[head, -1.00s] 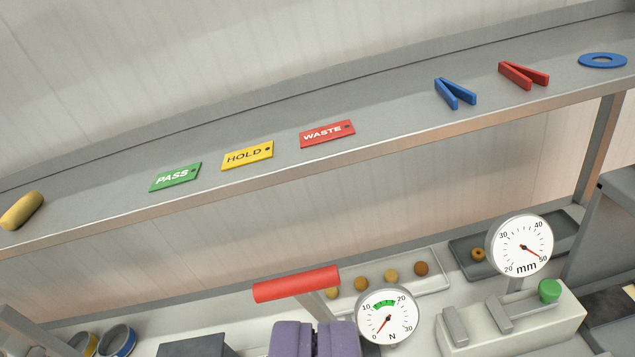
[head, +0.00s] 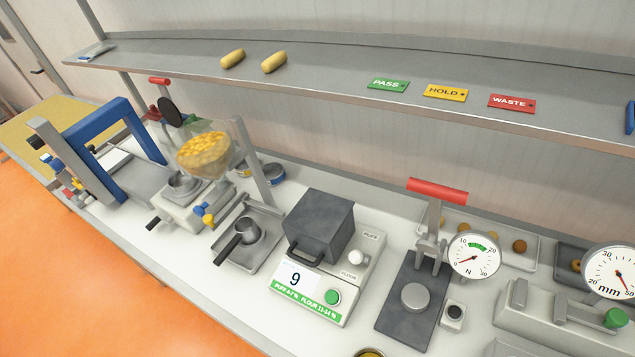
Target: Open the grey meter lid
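The grey meter lid (head: 322,222) is a dark grey box-shaped cover with a bar handle (head: 304,254) on its lower front edge. It sits down on the pale meter (head: 358,268), near the middle of the bench, and looks closed. The meter's front shows a display (head: 295,279) reading 9, a green button (head: 332,297) and a green strip with flour and puff ranges. A white knob (head: 356,257) is beside the lid. My gripper is not in view.
Right of the meter stands a press with a red handle (head: 437,190) and a round N gauge (head: 474,256). Left are a small pot (head: 245,232) on a stand and a hopper of yellow grains (head: 203,153). A shelf (head: 300,85) with tags runs above the bench.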

